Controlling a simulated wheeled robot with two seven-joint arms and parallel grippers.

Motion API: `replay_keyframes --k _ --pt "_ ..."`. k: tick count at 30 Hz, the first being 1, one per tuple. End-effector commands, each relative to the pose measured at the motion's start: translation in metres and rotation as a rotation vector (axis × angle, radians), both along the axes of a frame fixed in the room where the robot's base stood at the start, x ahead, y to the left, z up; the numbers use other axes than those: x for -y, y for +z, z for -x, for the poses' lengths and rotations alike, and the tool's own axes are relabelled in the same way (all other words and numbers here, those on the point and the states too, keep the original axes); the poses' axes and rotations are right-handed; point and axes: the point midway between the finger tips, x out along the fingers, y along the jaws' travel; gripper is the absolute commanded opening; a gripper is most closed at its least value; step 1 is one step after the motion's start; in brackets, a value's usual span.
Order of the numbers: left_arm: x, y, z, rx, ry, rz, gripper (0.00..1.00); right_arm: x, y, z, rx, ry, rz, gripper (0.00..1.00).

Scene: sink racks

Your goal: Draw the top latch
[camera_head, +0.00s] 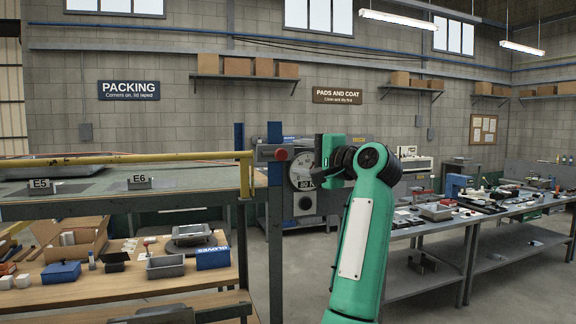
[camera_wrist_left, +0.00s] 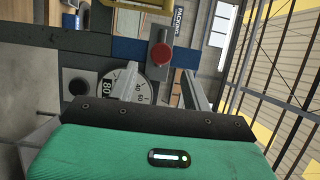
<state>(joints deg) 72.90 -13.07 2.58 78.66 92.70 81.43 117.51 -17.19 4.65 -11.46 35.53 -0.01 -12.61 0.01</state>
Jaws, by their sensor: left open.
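The top latch shows as a red round knob (camera_head: 282,154) on the blue post at the end of the yellow rail. In the left wrist view the red knob (camera_wrist_left: 160,54) sits on a dark block, ahead of the gap between my fingers. My left gripper (camera_head: 312,168) is open and points left toward the knob, a short way to its right. Its two grey fingers (camera_wrist_left: 158,78) show apart with nothing between them. I cannot tell the exact gap to the knob. My right gripper is not in view.
A round dial (camera_head: 302,172) marked 80 is close beside my gripper, below the knob. The yellow rail (camera_head: 130,160) runs along the grey bench top at left. A wooden shelf (camera_head: 100,290) with boxes is below. A cluttered bench (camera_head: 440,225) stands at right.

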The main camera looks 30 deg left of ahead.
Motion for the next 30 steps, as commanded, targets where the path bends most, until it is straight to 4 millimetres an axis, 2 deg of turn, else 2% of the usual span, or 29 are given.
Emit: replay_keyframes --k 1,6,12,30 --pt "0.014 -0.005 0.003 0.001 -0.004 0.001 0.49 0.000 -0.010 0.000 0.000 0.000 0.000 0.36" --pt "0.046 -0.003 0.014 -0.001 -0.003 0.000 0.49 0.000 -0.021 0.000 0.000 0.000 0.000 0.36" --pt "0.066 -0.002 0.020 -0.002 -0.001 -0.001 0.49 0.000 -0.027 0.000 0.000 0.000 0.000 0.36" --pt "0.070 -0.004 0.019 -0.017 0.003 -0.013 0.49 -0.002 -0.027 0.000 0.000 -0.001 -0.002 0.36"
